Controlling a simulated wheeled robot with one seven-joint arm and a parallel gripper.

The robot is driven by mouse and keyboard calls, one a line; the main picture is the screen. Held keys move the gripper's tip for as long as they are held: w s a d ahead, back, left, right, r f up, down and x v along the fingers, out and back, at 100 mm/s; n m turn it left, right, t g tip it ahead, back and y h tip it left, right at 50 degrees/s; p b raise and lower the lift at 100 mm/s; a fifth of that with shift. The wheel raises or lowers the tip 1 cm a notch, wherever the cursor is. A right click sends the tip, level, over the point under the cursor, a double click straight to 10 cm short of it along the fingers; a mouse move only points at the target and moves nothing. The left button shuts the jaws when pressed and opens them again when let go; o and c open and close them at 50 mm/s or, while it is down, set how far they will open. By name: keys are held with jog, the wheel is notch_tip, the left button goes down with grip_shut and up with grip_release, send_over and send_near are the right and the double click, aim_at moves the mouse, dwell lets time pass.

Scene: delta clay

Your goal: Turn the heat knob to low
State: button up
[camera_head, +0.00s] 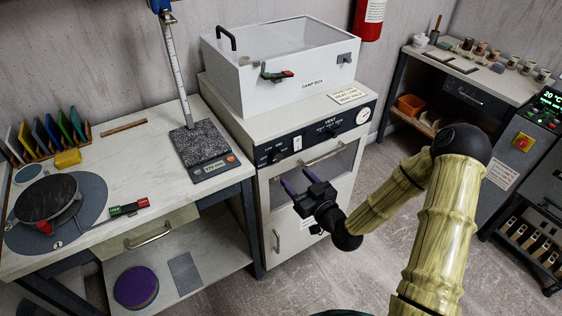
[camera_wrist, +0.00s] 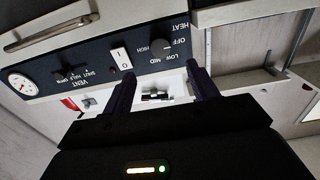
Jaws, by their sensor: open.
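The heat knob (camera_head: 275,157) is a small dark knob at the left end of the black control panel (camera_head: 317,137) on the white cabinet. In the wrist view, which shows the panel upside down, the heat knob (camera_wrist: 164,45) sits among the labels OFF, LOW, MID and HIGH. Its setting is too dark to read. My gripper (camera_head: 298,180) is open and empty, in front of the cabinet and below the panel. In the wrist view my gripper (camera_wrist: 161,69) has its two fingers apart, with the heat knob beyond and between their tips. It appears clear of the knob.
A white rocker switch (camera_wrist: 121,58) is beside the knob, then the vent knob (camera_head: 333,131) and a round gauge (camera_head: 364,115). A bar handle (camera_head: 323,153) runs below the panel. A clear-lidded box (camera_head: 285,65) stands on top. A workbench (camera_head: 150,165) is at left.

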aim_at(278, 158)
jog(key=p+x, duration=0.1)
jog(key=x, duration=0.8)
jog(key=shift+w+a, duration=0.1)
jog(key=shift+c, duration=0.5)
jog(key=c, duration=0.9)
